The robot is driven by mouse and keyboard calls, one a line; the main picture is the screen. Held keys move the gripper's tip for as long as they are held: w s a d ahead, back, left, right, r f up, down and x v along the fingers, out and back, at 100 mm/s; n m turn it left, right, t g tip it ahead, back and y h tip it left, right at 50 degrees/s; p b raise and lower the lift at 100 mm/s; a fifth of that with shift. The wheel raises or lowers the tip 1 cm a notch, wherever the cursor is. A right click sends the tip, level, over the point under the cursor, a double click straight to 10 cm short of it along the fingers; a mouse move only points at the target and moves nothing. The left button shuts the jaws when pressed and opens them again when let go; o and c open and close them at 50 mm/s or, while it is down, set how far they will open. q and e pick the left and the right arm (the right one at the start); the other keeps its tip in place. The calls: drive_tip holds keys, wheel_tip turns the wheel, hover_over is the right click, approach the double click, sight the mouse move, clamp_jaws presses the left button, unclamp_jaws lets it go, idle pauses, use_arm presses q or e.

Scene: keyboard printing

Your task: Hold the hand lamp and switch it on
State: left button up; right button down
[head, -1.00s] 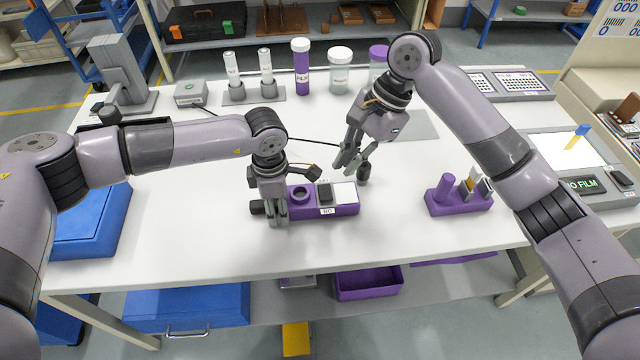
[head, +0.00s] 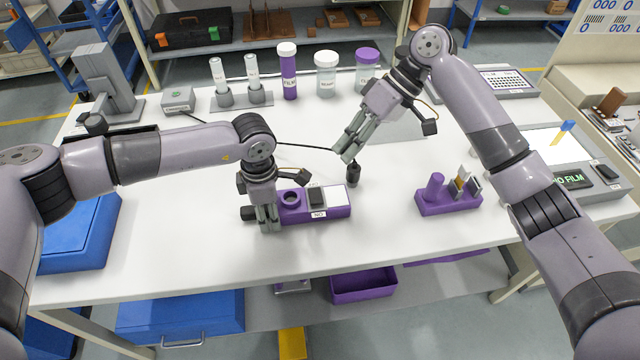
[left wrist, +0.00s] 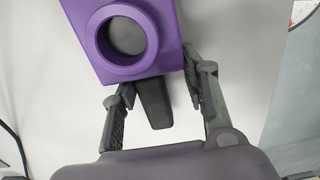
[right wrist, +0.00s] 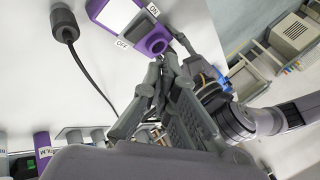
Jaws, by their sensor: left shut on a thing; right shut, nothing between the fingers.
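The hand lamp is a purple block (head: 333,212) with a ring, a black switch (head: 317,197) and a white panel (head: 335,196), lying near the table's front edge. My left gripper (head: 268,224) is shut on its dark handle, at the block's left end. The left wrist view shows the handle (left wrist: 153,105) between the fingers and the ring (left wrist: 125,40) beyond it. My right gripper (head: 345,154) is shut and empty, above and behind the lamp's right end, apart from it. The right wrist view shows the block (right wrist: 140,28) with ON and OFF labels. Whether the switch is pressed cannot be told.
A black corded cylinder (head: 354,176) stands just behind the lamp. A purple holder (head: 450,202) stands to the right. Bottles (head: 289,75) and tubes line the back. A light panel (head: 548,147) is at the far right. The table's front middle is clear.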

drive_tip(key=n, duration=0.3)
drive_tip(key=d+n+y, duration=0.1)
drive_tip(key=n, duration=0.2)
drive_tip(key=w+r+n, duration=0.1)
drive_tip(key=n, duration=0.3)
drive_tip(key=shift+w+d+r+y, duration=0.1)
drive_tip(key=shift+d+y, duration=0.05)
drive_tip(key=shift+y, duration=0.15)
use_arm(q)
drive_tip(key=shift+f, duration=0.1)
use_arm(e)
hover_over(320, 197)
drive_tip(key=f, duration=0.7)
drive_tip(key=shift+w, duration=0.3)
drive_tip(key=shift+s+f, duration=0.2)
drive_tip(key=shift+f, duration=1.05)
drive_tip(key=shift+s+f, duration=0.1)
drive_tip(key=shift+f, duration=0.6)
